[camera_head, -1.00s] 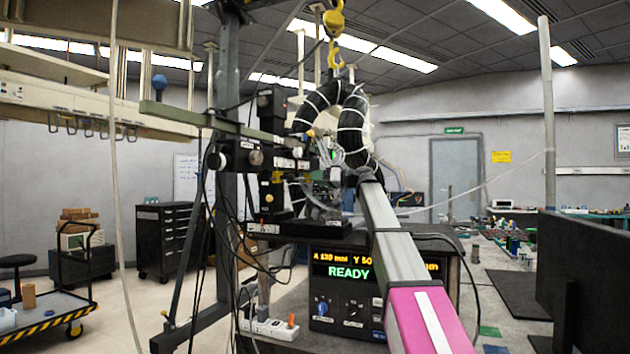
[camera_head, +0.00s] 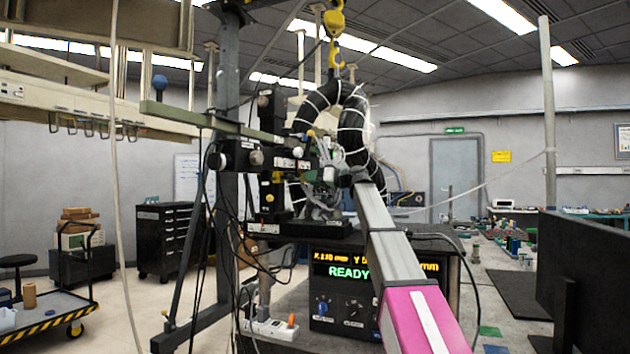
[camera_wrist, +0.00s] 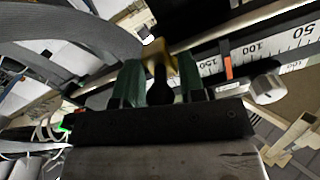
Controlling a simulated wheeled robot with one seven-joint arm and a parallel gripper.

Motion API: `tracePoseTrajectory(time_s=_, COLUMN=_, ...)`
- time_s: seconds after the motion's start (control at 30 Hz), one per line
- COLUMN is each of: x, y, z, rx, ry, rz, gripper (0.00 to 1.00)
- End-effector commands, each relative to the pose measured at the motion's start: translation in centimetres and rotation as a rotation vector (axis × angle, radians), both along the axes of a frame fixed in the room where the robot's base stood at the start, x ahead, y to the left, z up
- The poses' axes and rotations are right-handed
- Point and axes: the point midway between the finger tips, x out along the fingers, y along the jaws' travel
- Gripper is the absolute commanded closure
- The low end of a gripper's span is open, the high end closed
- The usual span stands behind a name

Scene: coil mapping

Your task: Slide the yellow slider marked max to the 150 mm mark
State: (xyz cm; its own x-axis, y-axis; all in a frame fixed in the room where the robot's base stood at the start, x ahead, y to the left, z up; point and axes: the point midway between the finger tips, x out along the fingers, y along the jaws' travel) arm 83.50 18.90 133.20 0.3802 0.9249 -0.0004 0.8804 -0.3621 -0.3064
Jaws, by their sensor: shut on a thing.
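In the wrist view, my gripper (camera_wrist: 158,80) has green fingers shut on a yellow slider (camera_wrist: 155,50). The slider sits on a rail with a white printed scale (camera_wrist: 235,52). The marks 50, 100 and 150 can be read, with 150 nearest my fingers. The slider is left of the 150 mark, on the side away from 100. My fingers hide part of the slider and of the scale there, and no "max" label can be read. In the head view, my gripper is small and cluttered at the measuring rig (camera_head: 272,160).
An orange-red marker (camera_wrist: 227,60) stands across the scale between 150 and 100. A silver knob (camera_wrist: 267,88) sits below the scale to the right. In the head view, a display box (camera_head: 345,265) reads READY under the rig. Loose cables hang left of it.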

Motion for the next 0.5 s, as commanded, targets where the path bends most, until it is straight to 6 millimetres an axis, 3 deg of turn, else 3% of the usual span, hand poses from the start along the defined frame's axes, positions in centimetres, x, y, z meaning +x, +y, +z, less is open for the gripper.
tracePoseTrajectory(time_s=0.03, x=-1.5, y=0.5, z=-0.1, rx=0.004, ry=0.003, rz=0.003, gripper=1.00)
tracePoseTrajectory(time_s=0.1, x=-2.5, y=0.9, z=-0.1, rx=0.004, ry=0.004, rz=0.003, gripper=1.00)
tracePoseTrajectory(time_s=0.4, x=-2.9, y=1.2, z=0.0, rx=0.004, ry=0.006, rz=0.007, gripper=1.00)
tracePoseTrajectory(time_s=0.43, x=-2.9, y=1.2, z=0.0, rx=0.004, ry=0.006, rz=0.007, gripper=0.60)
tracePoseTrajectory(time_s=0.47, x=-2.9, y=1.2, z=0.0, rx=0.004, ry=0.006, rz=0.007, gripper=0.50)
tracePoseTrajectory(time_s=0.5, x=-2.9, y=1.2, z=0.0, rx=0.004, ry=0.006, rz=0.007, gripper=0.48)
